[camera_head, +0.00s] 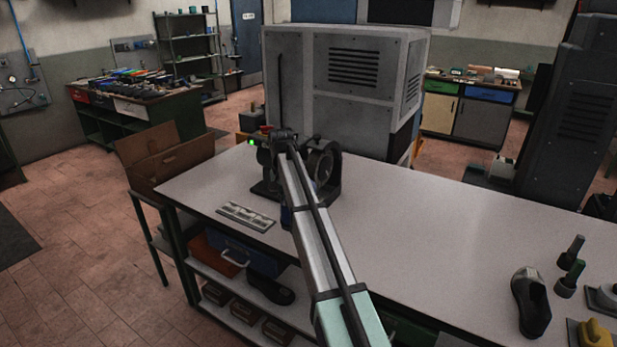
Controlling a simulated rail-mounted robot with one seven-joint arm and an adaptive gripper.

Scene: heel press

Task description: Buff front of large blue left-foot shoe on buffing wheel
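The buffing wheel (322,166) is part of a dark machine on the far left part of the bench, with a green light beside it. My arm reaches across the bench to this machine and covers part of it. A small blue patch (285,217) shows at the left edge of my arm, just in front of the machine. It may be part of the blue shoe, but my arm hides the rest. My gripper's fingers are hidden behind my arm, so I cannot see what they hold.
A dark shoe (530,301) lies at the bench's right end, near green-topped posts (571,278) and a yellow item (594,333). A grey slotted tray (245,216) lies at the front left edge. A large grey cabinet (345,90) stands behind. The bench's middle right is clear.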

